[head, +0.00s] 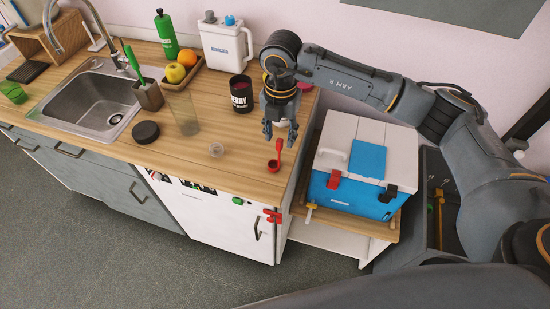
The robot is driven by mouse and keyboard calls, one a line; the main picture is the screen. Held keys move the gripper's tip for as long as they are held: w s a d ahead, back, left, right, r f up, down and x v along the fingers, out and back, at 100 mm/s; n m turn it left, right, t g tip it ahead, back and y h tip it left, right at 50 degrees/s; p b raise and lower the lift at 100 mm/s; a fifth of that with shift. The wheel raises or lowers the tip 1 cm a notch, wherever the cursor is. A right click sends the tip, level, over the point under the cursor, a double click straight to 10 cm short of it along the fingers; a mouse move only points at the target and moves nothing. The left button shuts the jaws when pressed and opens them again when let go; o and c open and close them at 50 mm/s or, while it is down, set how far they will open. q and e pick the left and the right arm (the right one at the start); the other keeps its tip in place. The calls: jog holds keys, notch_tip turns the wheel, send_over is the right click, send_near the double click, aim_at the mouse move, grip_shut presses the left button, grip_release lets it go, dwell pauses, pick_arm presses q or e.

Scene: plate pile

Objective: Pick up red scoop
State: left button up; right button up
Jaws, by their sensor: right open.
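The red scoop (273,164) is near the right end of the wooden counter (190,165), close to its front edge. Its handle points up toward my right gripper (280,142). My right gripper points down, open, just above the scoop, with its fingers near the handle. I cannot tell whether a finger touches the handle. My left gripper is not in view.
A dark cup (241,95), a clear glass (184,112), a black lid (146,132) and a small clear cup (216,150) stand left of the gripper. A blue and white cooler (360,165) stands right, lower than the counter.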

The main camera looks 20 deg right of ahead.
aim_at(280, 141)
jog(key=shift+w+f+p, duration=0.1)
jog(key=shift+f+p, duration=0.5)
jog(key=shift+f, duration=1.2)
grip_shut()
